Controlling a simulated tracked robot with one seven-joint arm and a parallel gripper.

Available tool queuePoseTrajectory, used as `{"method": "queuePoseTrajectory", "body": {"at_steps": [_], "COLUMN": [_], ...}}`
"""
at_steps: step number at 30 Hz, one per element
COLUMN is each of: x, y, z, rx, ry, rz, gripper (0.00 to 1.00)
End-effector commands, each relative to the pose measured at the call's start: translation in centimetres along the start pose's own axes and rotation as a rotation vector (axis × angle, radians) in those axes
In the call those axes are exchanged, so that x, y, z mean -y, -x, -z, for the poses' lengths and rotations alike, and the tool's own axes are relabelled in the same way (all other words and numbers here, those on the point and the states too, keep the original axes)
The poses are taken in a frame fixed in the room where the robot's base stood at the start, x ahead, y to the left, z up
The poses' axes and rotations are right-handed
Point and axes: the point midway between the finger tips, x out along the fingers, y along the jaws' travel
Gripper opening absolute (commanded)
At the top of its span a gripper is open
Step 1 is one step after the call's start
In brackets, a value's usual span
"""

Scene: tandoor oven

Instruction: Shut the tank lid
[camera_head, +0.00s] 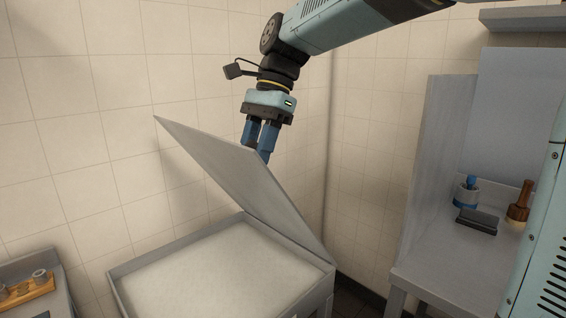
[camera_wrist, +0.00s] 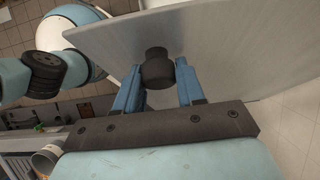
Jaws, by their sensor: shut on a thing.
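The tank (camera_head: 285,300) is a grey box with a pale, whitish filling, standing against the tiled wall. Its grey lid (camera_head: 225,165) is raised and tilted, hinged along the tank's right side as seen in the head view. My gripper (camera_head: 262,146) is at the lid's upper part, on its far side, with the blue fingertips partly hidden behind the lid. In the wrist view my gripper (camera_wrist: 158,82) has its blue fingers on either side of a dark round knob (camera_wrist: 157,68) on the lid (camera_wrist: 225,45). The fingers are shut on this knob.
At right a grey counter (camera_head: 440,262) holds a blue-and-grey container (camera_head: 466,194), a dark block (camera_head: 478,221) and a brown bottle-like object (camera_head: 520,205). At lower left a surface bears a wooden board (camera_head: 28,291) with small metal pieces. Tiled walls stand close behind the tank.

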Motion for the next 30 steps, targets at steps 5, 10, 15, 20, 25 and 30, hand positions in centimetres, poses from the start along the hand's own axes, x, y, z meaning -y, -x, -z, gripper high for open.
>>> {"method": "queuePoseTrajectory", "body": {"at_steps": [5,10,15,20,25,30], "x": [0.0,0.0,0.0,0.0,0.0,0.0], "y": [0.0,-0.6,-1.9,-3.2,-4.5,-5.6], "z": [-0.1,-0.5,-1.2,-1.9,-2.7,-3.4], "rx": [0.001,0.001,0.000,0.000,0.000,0.001], "ry": [0.002,0.003,0.003,0.002,0.002,0.001], "rz": [0.000,-0.001,0.000,-0.002,-0.003,-0.002], "gripper": [0.21,0.21,0.21,0.22,0.22,0.22]}}
